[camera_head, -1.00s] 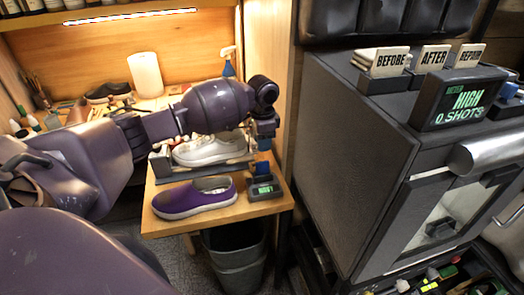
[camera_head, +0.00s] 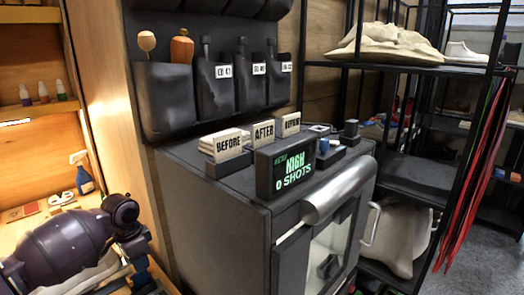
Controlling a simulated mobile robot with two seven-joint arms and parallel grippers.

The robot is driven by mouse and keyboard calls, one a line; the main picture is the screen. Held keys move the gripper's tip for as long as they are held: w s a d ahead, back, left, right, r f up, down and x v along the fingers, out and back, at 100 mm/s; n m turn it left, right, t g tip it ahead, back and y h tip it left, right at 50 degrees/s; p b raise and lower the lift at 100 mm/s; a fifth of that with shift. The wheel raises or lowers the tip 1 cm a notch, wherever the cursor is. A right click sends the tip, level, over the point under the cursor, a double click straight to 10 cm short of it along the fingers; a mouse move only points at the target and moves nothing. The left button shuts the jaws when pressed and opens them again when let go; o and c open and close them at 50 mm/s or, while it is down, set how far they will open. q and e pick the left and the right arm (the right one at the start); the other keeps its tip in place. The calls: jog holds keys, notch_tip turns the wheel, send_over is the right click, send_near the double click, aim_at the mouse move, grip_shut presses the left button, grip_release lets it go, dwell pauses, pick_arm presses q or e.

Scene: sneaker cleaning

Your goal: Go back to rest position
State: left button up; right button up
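My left arm comes in at the lower left, with its dark purple forearm and wrist over the workbench. My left gripper (camera_head: 134,258) points down at the bottom left, near the picture's edge. Its fingertips are not clear, so I cannot tell whether it is open or shut. Part of a white sneaker (camera_head: 97,274) shows below my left forearm, mostly hidden. My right gripper is not in view.
A dark cabinet (camera_head: 210,211) stands in the middle, bearing a green-lit display (camera_head: 290,166) and BEFORE (camera_head: 228,144) and AFTER (camera_head: 263,132) cards. A black metal shelf rack (camera_head: 405,67) stands to the right. A blue spray bottle (camera_head: 84,179) stands on the bench.

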pick_arm(q)
jog(key=s+d+f+n+t+h, duration=0.1)
jog(key=s+d+f+t+h, duration=0.15)
jog(key=s+d+f, duration=0.5)
jog(key=s+d+f+n+t+h, duration=0.1)
jog(key=s+d+f+t, duration=0.3)
jog(key=f, duration=0.6)
jog(key=s+a+n+t+y, duration=0.1)
jog(key=s+n+t+y, duration=0.1)
jog(key=s, duration=0.6)
jog(key=s+a+r+n+t+y, duration=0.1)
jog(key=s+a+n+t+y, duration=0.1)
jog(key=s, duration=0.7)
jog(key=shift+s+n, duration=0.2)
jog(key=shift+n, duration=0.3)
jog(key=shift+t, duration=0.25)
jog(key=shift+d, duration=0.1)
